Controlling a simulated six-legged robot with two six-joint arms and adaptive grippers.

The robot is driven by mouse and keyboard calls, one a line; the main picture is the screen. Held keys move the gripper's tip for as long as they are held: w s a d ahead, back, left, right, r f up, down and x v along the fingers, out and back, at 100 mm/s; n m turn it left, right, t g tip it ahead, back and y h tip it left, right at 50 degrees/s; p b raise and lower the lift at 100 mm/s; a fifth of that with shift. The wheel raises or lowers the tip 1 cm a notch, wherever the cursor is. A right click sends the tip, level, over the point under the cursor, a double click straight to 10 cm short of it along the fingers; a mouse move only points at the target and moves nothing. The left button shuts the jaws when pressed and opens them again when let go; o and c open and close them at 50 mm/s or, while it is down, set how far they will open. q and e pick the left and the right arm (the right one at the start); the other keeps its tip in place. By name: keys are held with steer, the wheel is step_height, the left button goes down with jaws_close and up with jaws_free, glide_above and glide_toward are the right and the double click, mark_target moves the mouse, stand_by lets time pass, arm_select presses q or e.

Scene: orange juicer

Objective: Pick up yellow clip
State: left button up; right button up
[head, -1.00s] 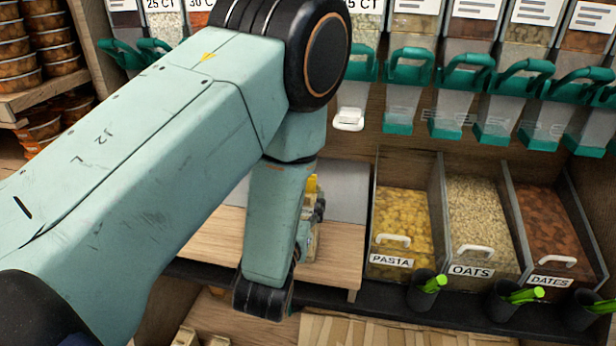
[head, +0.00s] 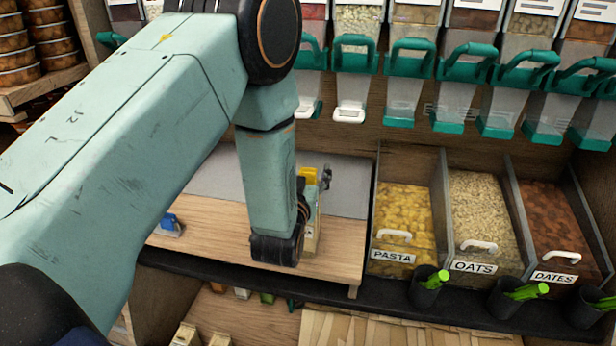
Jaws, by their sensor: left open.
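A small yellow piece (head: 308,175), which looks like the yellow clip, shows just right of my left forearm at the top of a pale package (head: 312,232). The package stands on the wooden counter and is partly hidden by my arm. My left gripper (head: 325,180) is mostly hidden behind my wrist. Only dark finger parts show, close to the right of the yellow piece. It is open, and I cannot tell whether it touches the clip. My right gripper is out of view.
A small blue object (head: 168,225) lies on the counter's left part. Bins of pasta (head: 403,213), oats (head: 482,210) and dates (head: 548,215) stand at right, with dark cups (head: 428,290) in front. Teal-handled dispensers (head: 410,60) hang above. Stacked tins (head: 48,55) fill the left shelf.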

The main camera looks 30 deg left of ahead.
arm_select(q)
steer(key=shift+w+f, duration=0.1)
steer(key=shift+c, duration=0.4)
steer(key=shift+c, duration=0.7)
steer(key=c, duration=0.7)
steer(key=shift+o, duration=0.2)
